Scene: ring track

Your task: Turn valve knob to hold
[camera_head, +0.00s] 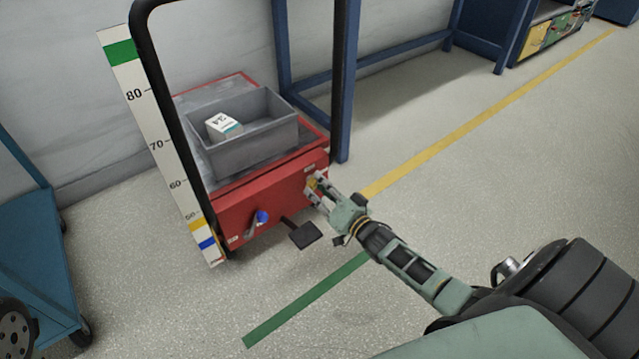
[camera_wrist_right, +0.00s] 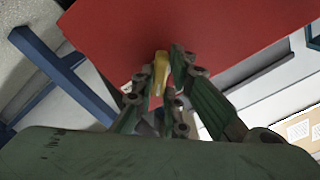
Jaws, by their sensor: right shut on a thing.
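A yellow valve knob (camera_head: 312,182) sits on the front face of a red cart (camera_head: 262,197), near its right end. My right gripper (camera_head: 316,191) is at this knob with its fingers shut on it. In the right wrist view the yellow knob (camera_wrist_right: 160,72) shows between the two fingers of the right gripper (camera_wrist_right: 164,85), against the red panel. The fingers hide part of the knob, and its small label is too small to read. My left gripper is not in view.
A blue knob (camera_head: 262,217) and a black pedal (camera_head: 304,235) are on the cart's front. A grey bin (camera_head: 250,150) with a white box (camera_head: 222,126) rests on top. A numbered scale board (camera_head: 160,140) stands at left. Open floor lies to the right.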

